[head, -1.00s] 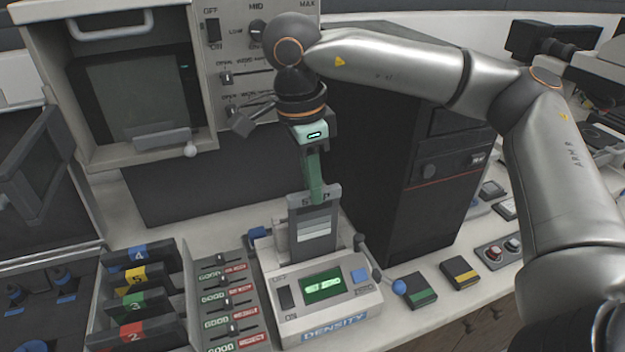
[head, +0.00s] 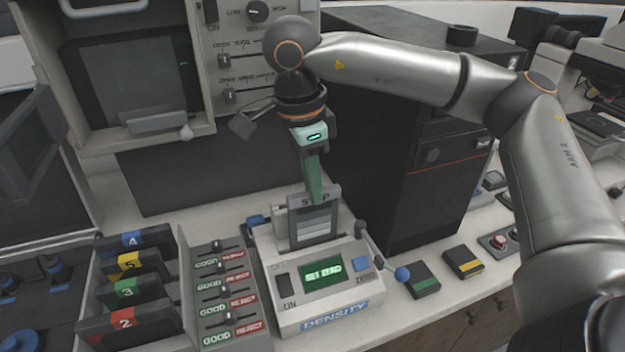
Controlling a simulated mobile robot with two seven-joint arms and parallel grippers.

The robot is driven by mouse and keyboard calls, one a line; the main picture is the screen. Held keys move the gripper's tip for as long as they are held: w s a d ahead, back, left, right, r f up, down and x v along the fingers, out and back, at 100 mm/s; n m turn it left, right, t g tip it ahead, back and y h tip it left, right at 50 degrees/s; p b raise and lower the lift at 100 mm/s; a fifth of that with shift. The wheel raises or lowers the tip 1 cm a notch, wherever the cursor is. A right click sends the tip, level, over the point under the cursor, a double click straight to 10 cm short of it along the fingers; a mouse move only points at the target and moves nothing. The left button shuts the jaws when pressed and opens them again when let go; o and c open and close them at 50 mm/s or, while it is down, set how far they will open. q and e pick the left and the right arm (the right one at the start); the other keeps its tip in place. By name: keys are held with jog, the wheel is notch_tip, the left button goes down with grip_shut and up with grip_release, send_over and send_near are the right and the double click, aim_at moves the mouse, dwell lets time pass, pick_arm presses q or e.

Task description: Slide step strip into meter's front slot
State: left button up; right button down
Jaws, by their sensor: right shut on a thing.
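The density meter (head: 325,318) stands on the bench with a lit green display (head: 323,272), a blue button and a lever at its right side. The grey step strip (head: 316,217), marked STEP, stands upright at the top of the meter behind the display. Its lower edge meets the meter body; I cannot tell how deep it sits in a slot. My right gripper (head: 313,192) reaches down from above and is shut on the strip's top edge, partly covering the lettering. My left gripper is not in view.
A rack with numbered cassettes (head: 128,322) and a GOOD/REJECT slider panel (head: 225,290) stand close left of the meter. A black cabinet (head: 425,180) stands behind right. Green- and yellow-striped small boxes (head: 423,280) lie to the right.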

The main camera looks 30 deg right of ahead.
jog(key=c, duration=0.7)
grip_release()
jog(key=shift+c, duration=0.2)
jog(key=shift+r, duration=0.1)
jog(key=r, duration=0.5)
jog(key=shift+w+a, duration=0.15)
jog(key=shift+a, duration=0.2)
notch_tip(320, 180, up, 7)
jog(key=p, duration=0.2)
jog(key=shift+a+r, duration=0.15)
jog(key=shift+a, duration=0.25)
